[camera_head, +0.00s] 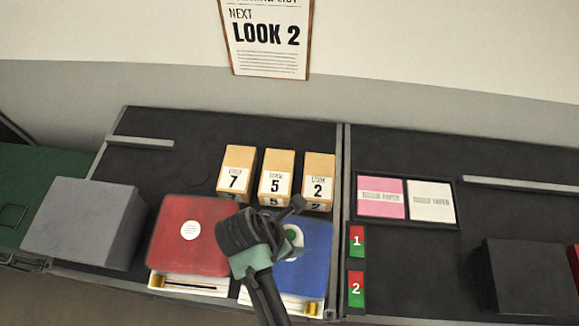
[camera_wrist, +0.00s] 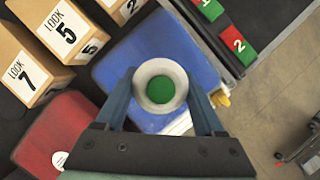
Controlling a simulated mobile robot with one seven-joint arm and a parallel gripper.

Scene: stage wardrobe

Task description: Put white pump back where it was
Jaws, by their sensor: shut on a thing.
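A white round, flared piece with a green centre (camera_wrist: 160,86) is between the two fingers of my gripper (camera_wrist: 163,92) in the wrist view. I take it for the white pump, but its full shape is hidden. In the head view it shows (camera_head: 294,237) beside my gripper (camera_head: 290,222), over the blue box lid. My gripper is shut on it. The blue-lidded box (camera_head: 312,252) lies below; I cannot tell if the piece touches it. A red-lidded box (camera_head: 190,235) with a white round label stands to the left.
Cardboard boxes marked 7 (camera_head: 234,180), 5 (camera_head: 275,185) and 2 (camera_head: 318,187) stand behind. A grey block (camera_head: 85,222) is far left. Red-green tags 1 (camera_head: 356,241) and 2 (camera_head: 356,289), a tray with pink and white pads (camera_head: 405,222), and a black box (camera_head: 525,275) are right.

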